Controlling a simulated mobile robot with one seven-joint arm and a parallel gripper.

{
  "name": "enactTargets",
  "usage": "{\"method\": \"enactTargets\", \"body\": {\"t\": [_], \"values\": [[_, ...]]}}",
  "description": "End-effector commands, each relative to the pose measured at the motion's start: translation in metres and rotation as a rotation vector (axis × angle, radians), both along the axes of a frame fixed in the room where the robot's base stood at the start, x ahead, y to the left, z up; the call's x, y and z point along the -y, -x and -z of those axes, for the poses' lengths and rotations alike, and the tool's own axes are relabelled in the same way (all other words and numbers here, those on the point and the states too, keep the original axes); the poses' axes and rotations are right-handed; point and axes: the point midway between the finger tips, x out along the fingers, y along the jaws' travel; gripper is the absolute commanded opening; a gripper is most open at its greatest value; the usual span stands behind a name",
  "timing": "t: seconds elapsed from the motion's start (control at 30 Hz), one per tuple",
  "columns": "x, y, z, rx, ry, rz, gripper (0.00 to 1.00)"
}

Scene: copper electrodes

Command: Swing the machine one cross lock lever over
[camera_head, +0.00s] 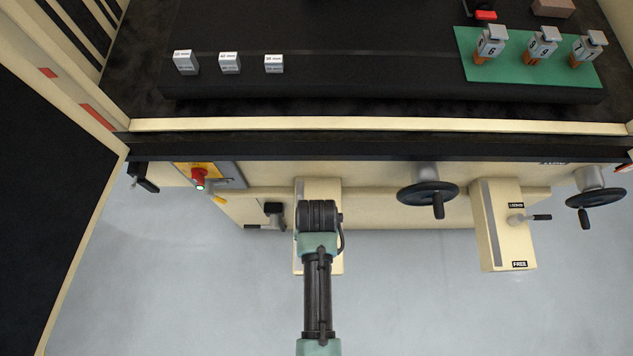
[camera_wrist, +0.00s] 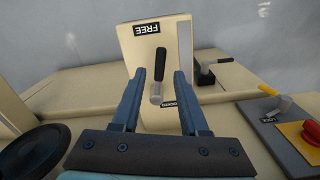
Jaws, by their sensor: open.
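The lock lever (camera_wrist: 160,62) has a black grip and a metal hub on a cream box (camera_wrist: 130,45) in the wrist view. Its grip points up in the picture, toward the FREE label (camera_wrist: 146,28). A second dark label (camera_wrist: 169,105) lies by the hub, partly hidden. My gripper (camera_wrist: 160,74) is open, one finger on each side of the lever. Both fingers look apart from it. In the head view my arm covers most of this box (camera_head: 303,188) and hides the lever and my fingers.
A similar box (camera_head: 487,235) with its own lever (camera_head: 530,218) stands to the right in the head view. A black handwheel (camera_head: 415,192) lies between the boxes. A red button (camera_head: 199,177) and a small black-gripped lever (camera_head: 274,210) are to the left.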

Motion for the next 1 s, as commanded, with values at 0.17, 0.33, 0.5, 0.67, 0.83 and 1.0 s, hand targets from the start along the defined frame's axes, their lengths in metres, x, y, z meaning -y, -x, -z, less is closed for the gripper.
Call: {"method": "enactTargets", "body": {"t": [0.17,0.33,0.5,0.67,0.83,1.0], "values": [[0.0,0.0,0.026,0.001,0.0,0.0,0.44],[0.0,0.0,0.043,0.001,0.0,0.0,0.44],[0.0,0.0,0.041,0.002,-0.001,0.0,0.44],[0.0,0.0,0.044,0.001,0.0,0.0,0.44],[0.0,0.0,0.048,0.001,0.0,0.0,0.44],[0.0,0.0,0.048,0.001,0.0,0.0,0.44]]}}
